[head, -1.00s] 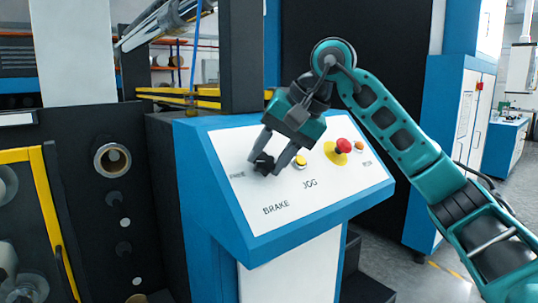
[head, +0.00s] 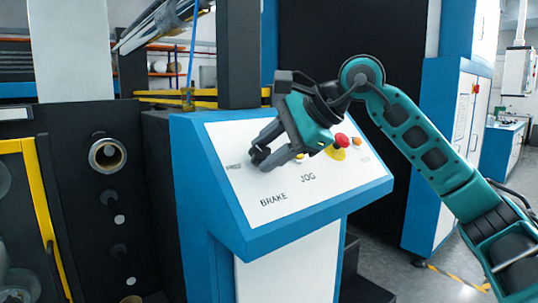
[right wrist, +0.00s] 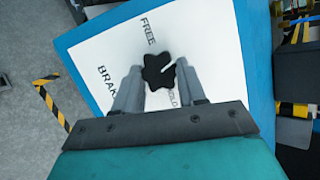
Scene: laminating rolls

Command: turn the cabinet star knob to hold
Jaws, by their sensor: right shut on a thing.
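The black star knob (right wrist: 157,72) sits on the white sloped face of the control cabinet (right wrist: 215,50). BRAKE (right wrist: 107,88) is at the left. My right gripper (right wrist: 158,85) is shut on the knob, one finger on each side. In the head view the right gripper (head: 264,157) covers most of the knob (head: 257,155). My left gripper is not in view.
A dark machine with a roll core (head: 108,154) stands at the left.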

